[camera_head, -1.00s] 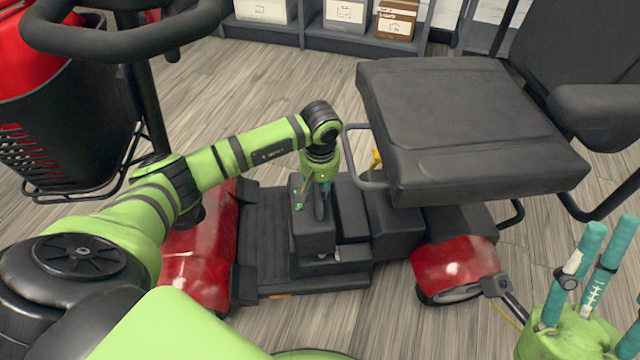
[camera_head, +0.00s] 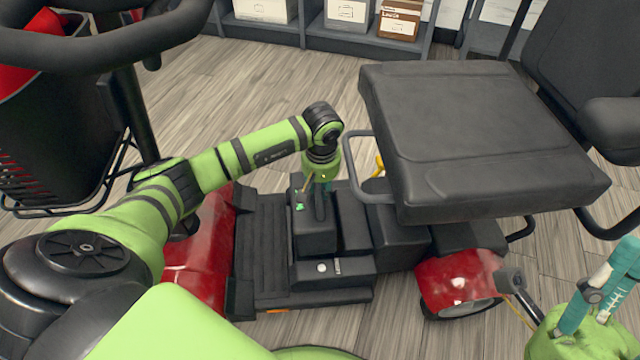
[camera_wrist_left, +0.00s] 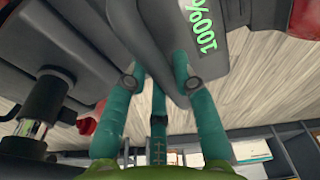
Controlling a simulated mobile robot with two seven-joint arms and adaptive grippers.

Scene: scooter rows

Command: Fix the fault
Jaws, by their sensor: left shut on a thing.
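A dark grey battery pack (camera_head: 313,238) with a green display stands over the scooter's footboard end, in front of the seat. My left gripper (camera_head: 319,190) points down and is shut on the handle at its top. In the left wrist view the teal fingers (camera_wrist_left: 158,100) flank the grey pack (camera_wrist_left: 206,62), whose green display reads 100%. Below the pack, a dark ledge (camera_head: 350,266) shows a round pale button and a small slot. Whether the pack touches the ledge is unclear. My right gripper (camera_head: 603,288) is at the lower right, fingers apart and empty.
The scooter's black seat (camera_head: 480,135) overhangs to the right of the pack, with a grey rail beside it. A yellow part (camera_head: 379,166) shows under the seat. A black tiller and basket (camera_head: 60,140) stand at left. Shelves with boxes (camera_head: 400,18) are behind. Open floor lies between.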

